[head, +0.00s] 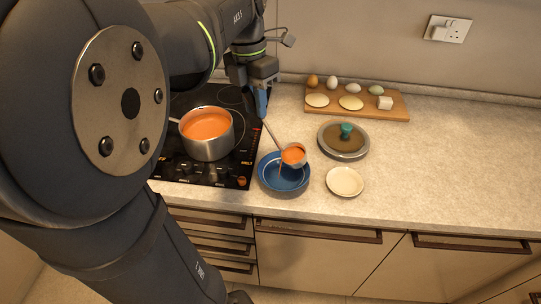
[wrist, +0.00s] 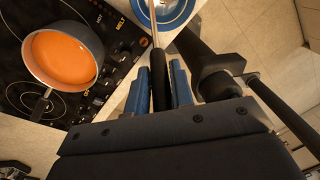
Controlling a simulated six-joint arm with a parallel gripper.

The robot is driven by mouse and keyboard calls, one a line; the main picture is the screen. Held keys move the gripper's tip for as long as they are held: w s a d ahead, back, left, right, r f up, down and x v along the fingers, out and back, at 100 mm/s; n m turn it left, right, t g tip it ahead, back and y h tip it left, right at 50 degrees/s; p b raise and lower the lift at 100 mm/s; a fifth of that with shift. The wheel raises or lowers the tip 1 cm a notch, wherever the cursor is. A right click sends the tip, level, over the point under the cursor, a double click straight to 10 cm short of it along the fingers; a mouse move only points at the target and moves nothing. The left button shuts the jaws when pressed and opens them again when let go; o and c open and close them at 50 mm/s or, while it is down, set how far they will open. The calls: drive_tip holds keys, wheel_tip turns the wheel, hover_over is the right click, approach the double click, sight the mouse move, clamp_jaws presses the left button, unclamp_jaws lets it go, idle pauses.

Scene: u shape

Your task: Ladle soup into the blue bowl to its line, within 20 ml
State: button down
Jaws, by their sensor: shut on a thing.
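The blue bowl (head: 270,181) stands on the counter just right of the hob, and its edge shows at the top of the wrist view (wrist: 183,16). My gripper (head: 262,103) is shut on the dark handle of the ladle (head: 272,134); in the wrist view the handle lies between the blue fingers (wrist: 158,88). The ladle's cup is over the back right of the bowl and holds orange soup (head: 293,155). A thin orange streak runs from the cup down into the bowl. The bowl's line and its soup level cannot be made out. The steel pot (head: 208,149) of orange soup sits on the hob.
The black hob (head: 175,167) is left of the bowl. A pot lid with a teal knob (head: 346,131) and a small cream plate (head: 345,181) lie right of the bowl. A wooden board (head: 394,110) with eggs and other food is behind. The right counter is clear.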

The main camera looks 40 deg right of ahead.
drive_tip(key=shift+w+a+f+h, duration=0.1)
drive_tip(key=shift+a+f+h, duration=0.4)
drive_tip(key=shift+a+f, duration=0.35)
idle(0.6)
drive_tip(key=shift+w+a+f+g+h+p, duration=0.1)
drive_tip(key=shift+a+f+h, duration=0.25)
drive_tip(key=shift+a, duration=0.3)
drive_tip(key=shift+w+a+f+g+h+p, duration=0.1)
drive_tip(key=shift+a+f+h+p, duration=0.1)
drive_tip(key=shift+a+h, duration=0.3)
drive_tip(key=shift+w+a+f+g+h+p, duration=0.1)
drive_tip(key=shift+a+f+h, duration=0.2)
drive_tip(key=shift+a, duration=0.45)
idle(1.1)
drive_tip(key=shift+w+a+f+h+p, duration=0.1)
drive_tip(key=shift+a+f+h+p, duration=0.2)
drive_tip(key=shift+a+f+h, duration=0.55)
idle(0.9)
drive_tip(key=shift+w+a+f+h, duration=0.1)
drive_tip(key=shift+a+f+h, duration=0.5)
drive_tip(key=shift+a, duration=0.3)
idle(0.9)
